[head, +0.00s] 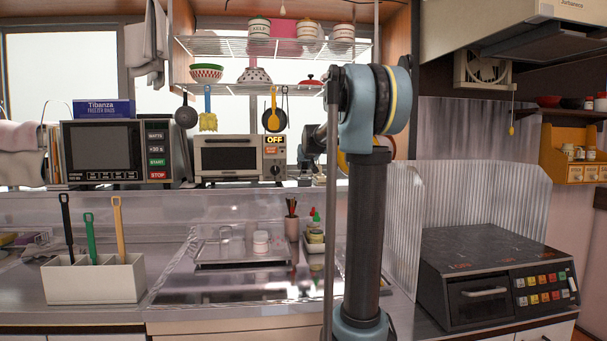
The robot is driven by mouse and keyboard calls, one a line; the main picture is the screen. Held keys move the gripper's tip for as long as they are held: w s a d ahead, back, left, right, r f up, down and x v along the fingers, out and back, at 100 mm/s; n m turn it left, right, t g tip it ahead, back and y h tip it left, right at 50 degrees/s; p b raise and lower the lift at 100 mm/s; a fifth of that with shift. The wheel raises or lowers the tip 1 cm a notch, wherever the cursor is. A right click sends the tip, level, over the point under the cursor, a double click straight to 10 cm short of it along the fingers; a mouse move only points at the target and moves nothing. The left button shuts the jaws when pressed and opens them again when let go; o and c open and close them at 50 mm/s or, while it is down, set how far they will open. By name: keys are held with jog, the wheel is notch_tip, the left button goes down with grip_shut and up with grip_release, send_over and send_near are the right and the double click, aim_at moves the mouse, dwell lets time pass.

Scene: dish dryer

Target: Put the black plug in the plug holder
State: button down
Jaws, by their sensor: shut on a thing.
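My gripper (306,168) is small and dark at the far end of my arm, beside the toaster oven's right side. My own arm and a thin upright bar in front cover much of it. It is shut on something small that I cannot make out. I cannot pick out the black plug with certainty. I cannot tell which thing is the plug holder. A white divided box (95,284) stands on the left counter. A black handle (66,222), a green handle (89,238) and a yellow handle (118,230) stand up in it.
A toaster oven (228,158) and a microwave (115,153) stand on the back ledge. A metal dish tray (240,250) lies behind the sink area. Pans hang under a wire shelf (265,87). A black stove (490,278) with a ribbed splash guard (455,195) is at right.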

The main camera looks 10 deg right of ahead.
jog(key=shift+f, duration=1.45)
jog(key=c, duration=1.4)
grip_release()
jog(key=v, duration=1.2)
